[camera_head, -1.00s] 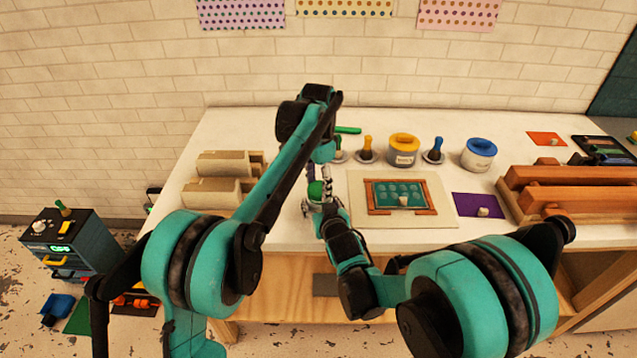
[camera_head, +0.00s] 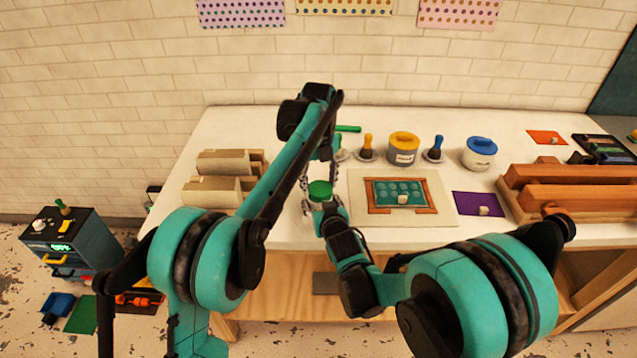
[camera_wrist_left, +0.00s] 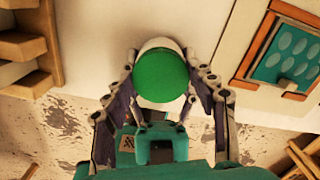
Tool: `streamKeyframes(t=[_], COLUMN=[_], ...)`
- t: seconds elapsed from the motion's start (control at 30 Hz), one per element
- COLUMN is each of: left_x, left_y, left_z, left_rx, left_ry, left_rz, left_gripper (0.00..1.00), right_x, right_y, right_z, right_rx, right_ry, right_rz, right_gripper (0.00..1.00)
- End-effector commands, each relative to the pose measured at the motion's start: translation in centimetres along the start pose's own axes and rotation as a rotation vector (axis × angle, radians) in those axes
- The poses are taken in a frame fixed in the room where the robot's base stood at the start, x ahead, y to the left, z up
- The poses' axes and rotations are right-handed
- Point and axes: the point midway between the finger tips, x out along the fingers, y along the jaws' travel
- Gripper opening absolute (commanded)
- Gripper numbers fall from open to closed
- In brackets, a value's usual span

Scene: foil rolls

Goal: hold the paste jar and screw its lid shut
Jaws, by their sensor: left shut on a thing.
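The paste jar's round green lid (camera_head: 319,189) sits on the pale jar, upright at the table's front edge; the lid also shows in the left wrist view (camera_wrist_left: 161,76). A pale strip of the jar (camera_wrist_left: 155,44) shows behind it. My left gripper (camera_head: 320,178) reaches down from above, its fingers on either side of the lid and shut on it. My right gripper (camera_head: 326,206) comes from the front, low around the jar; its body also shows in the left wrist view (camera_wrist_left: 155,140). The jar's lower part and the right finger contacts are mostly hidden.
A framed teal panel (camera_head: 398,192) on a beige board lies right of the jar. Yellow-lidded (camera_head: 403,148) and blue-lidded (camera_head: 479,153) pots stand behind. Tan blocks (camera_head: 215,189) are at left, brown beams (camera_head: 570,183) at right. White table remains free around the jar.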

Motion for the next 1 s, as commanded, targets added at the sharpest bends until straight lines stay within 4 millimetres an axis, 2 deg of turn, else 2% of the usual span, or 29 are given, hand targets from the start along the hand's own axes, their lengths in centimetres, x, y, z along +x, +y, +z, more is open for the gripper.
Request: streamKeyframes(t=[0.1, 0.2, 0.33, 0.57, 0.6, 0.67, 1.0], left_x=[-0.02, -0.02, -0.02, -0.03, -0.03, -0.03, -0.24], left_y=[-0.15, -0.20, -0.22, -0.22, -0.22, -0.22, -0.19], left_z=[-0.05, -0.08, -0.09, -0.10, -0.10, -0.10, -0.07], left_rx=[0.228, 0.352, 0.413, 0.414, 0.413, 0.413, 0.411], left_ry=[0.001, 0.001, 0.001, 0.001, 0.001, 0.001, 0.001], left_rz=[-0.001, -0.001, -0.001, -0.001, -0.001, -0.001, 0.000], left_gripper=[0.42, 0.42, 0.42, 0.42, 0.62, 0.78, 0.78], right_x=[0.01, 0.01, 0.01, 0.02, 0.02, 0.02, 0.01], right_y=[-0.02, -0.02, -0.02, -0.02, -0.02, -0.02, -0.01], right_z=[0.08, 0.08, 0.08, 0.09, 0.09, 0.09, 0.08], right_rx=[-0.001, -0.001, -0.001, -0.001, -0.001, -0.001, -0.001], right_ry=[-0.002, -0.003, -0.003, -0.003, -0.003, -0.003, -0.002], right_rz=[0.000, 0.000, 0.000, 0.000, 0.000, 0.000, 0.000], right_gripper=[0.00, 0.00, 0.00, 0.00, 0.00, 0.00, 0.00])
